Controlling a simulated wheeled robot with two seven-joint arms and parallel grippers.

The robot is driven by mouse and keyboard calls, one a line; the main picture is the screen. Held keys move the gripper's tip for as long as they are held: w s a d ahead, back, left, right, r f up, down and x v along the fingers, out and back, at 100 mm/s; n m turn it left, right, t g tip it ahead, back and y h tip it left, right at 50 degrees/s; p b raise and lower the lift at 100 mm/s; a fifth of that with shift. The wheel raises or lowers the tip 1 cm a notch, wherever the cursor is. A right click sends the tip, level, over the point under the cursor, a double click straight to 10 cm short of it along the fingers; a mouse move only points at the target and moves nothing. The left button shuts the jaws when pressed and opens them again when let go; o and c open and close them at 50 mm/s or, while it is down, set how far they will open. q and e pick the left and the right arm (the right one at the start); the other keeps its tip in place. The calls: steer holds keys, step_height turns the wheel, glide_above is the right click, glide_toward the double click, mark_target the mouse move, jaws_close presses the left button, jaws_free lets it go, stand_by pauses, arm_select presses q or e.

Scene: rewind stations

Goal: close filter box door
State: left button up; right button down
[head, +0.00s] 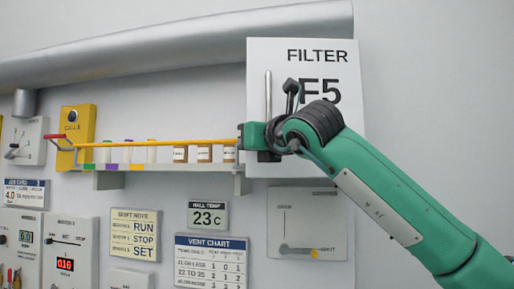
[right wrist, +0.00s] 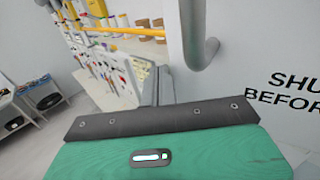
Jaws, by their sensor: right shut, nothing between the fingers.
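The filter box door (head: 305,60) is a white panel marked FILTER and F5 at the upper right of the head view. A vertical grey bar handle (head: 268,92) stands on its left side. My right arm crosses the panel's lower part and hides some of it. My right gripper (head: 246,140) points left at the panel's lower left edge, shut and empty. In the right wrist view the shut fingers (right wrist: 158,85) are close to the bent grey handle (right wrist: 195,45), with no clear contact. Whether the door is ajar I cannot tell. My left gripper is not in view.
A shelf (head: 160,180) with small jars is left of the door, with a yellow rail (head: 130,143) in front. A large grey duct (head: 170,50) runs above. Panels and a vent chart (head: 211,262) fill the wall below.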

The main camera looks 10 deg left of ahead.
steer(key=w, duration=0.3)
steer(key=w+p, duration=0.1)
steer(key=shift+w+a+r, duration=0.1)
steer(key=shift+w+a, duration=0.15)
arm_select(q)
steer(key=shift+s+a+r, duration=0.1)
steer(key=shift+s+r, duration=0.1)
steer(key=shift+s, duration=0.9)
arm_select(e)
steer(key=shift+w, duration=1.05)
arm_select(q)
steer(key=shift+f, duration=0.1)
